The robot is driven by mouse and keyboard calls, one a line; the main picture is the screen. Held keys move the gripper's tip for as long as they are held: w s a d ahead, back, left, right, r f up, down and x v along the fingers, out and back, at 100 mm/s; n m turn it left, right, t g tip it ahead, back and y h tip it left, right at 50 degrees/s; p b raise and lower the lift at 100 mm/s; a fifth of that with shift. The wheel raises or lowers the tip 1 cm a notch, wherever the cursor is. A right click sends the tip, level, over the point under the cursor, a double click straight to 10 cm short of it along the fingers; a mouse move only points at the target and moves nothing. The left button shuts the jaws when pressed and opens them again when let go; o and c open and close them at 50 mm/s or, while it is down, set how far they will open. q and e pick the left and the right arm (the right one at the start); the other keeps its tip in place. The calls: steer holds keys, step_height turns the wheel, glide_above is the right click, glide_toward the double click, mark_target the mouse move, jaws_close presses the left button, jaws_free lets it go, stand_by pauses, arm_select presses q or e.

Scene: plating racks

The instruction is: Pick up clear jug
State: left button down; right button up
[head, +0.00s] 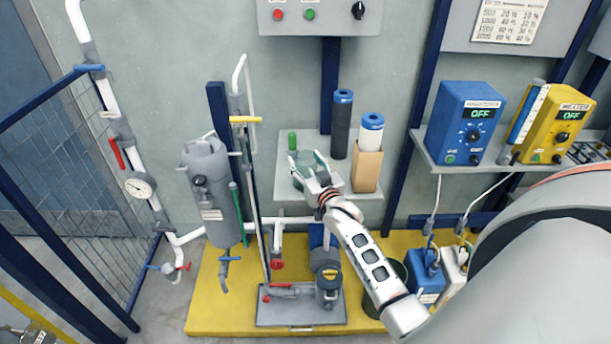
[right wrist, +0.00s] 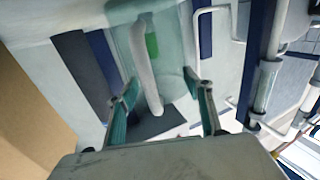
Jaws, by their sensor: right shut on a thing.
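The clear jug (right wrist: 176,55) fills the upper middle of the right wrist view, see-through and greenish, with a pale handle (right wrist: 147,65) facing my gripper. My right gripper (head: 304,166) is over the small wall shelf (head: 358,205) in the head view. Its two teal-padded fingers also show in the right wrist view (right wrist: 165,108), one on each side of the handle, shut on the jug. The exact contact points are hard to make out. In the head view the jug is hard to tell from the fingers. My left gripper is not in view.
A small green item (head: 292,141) stands behind my gripper. A black cylinder (head: 341,125) and a white cylinder in a cardboard sleeve (head: 367,165) stand close to its right. A grey tank (head: 211,190) and pipes are at the left. Blue (head: 467,122) and yellow (head: 556,124) control boxes stand at the right.

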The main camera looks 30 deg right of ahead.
step_height(320, 180, up, 20)
steer(key=p, duration=0.3)
stand_by(0.3)
